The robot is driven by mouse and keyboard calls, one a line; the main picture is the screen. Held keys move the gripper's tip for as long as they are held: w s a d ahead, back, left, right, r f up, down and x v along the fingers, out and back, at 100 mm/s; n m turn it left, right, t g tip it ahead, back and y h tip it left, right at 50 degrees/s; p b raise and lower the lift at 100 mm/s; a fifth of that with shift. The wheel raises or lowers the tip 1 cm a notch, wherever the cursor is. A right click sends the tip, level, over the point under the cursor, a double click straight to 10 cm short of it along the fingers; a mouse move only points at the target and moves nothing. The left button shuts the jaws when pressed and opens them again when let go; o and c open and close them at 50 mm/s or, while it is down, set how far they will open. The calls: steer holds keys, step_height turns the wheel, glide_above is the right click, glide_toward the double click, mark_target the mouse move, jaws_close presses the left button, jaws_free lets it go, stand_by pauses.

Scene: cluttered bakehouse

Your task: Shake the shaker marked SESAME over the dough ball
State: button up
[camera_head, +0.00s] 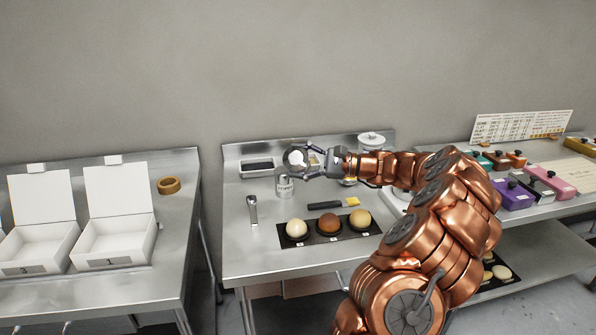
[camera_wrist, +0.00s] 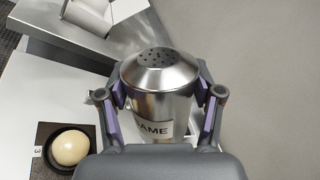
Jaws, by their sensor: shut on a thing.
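My gripper (camera_head: 297,160) is shut on a steel shaker (camera_wrist: 158,85). In the wrist view its domed, perforated cap shows, and its label ends in "AME"; the label's start is hidden by a finger. In the head view it is held above the back of the middle table, partly hidden by the fingers. A pale dough ball (camera_head: 297,228), a brown ball (camera_head: 328,225) and a beige ball (camera_head: 360,221) sit on a dark board (camera_head: 344,237) in front of the gripper, with small cards. A pale ball (camera_wrist: 70,147) also shows at the wrist view's lower left.
Another labelled metal container (camera_head: 285,187) stands just below my gripper. A metal utensil (camera_head: 253,210), a dark-handled tool (camera_head: 324,205) and a dark-topped tray (camera_head: 257,168) lie nearby. White open boxes (camera_head: 117,243) stand on the left table. My arm covers the table's right side.

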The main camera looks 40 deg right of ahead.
steer(key=f+n+b, duration=0.1)
steer(key=b, duration=0.2)
steer(key=shift+w+d+f, duration=0.1)
steer(key=shift+f, duration=0.1)
step_height(320, 180, down, 2)
steer(key=n+b, duration=0.3)
steer(key=b, duration=0.4)
steer(key=shift+f+b, duration=0.15)
steer(key=shift+b, duration=0.15)
step_height(320, 180, down, 7)
steer(key=n+b, duration=0.9)
steer(key=b, duration=1.2)
steer(key=shift+n, duration=0.4)
steer(key=shift+f+n+b, duration=0.3)
steer(key=shift+n+b, duration=0.4)
steer(key=shift+b, duration=0.45)
steer(key=shift+r, duration=0.1)
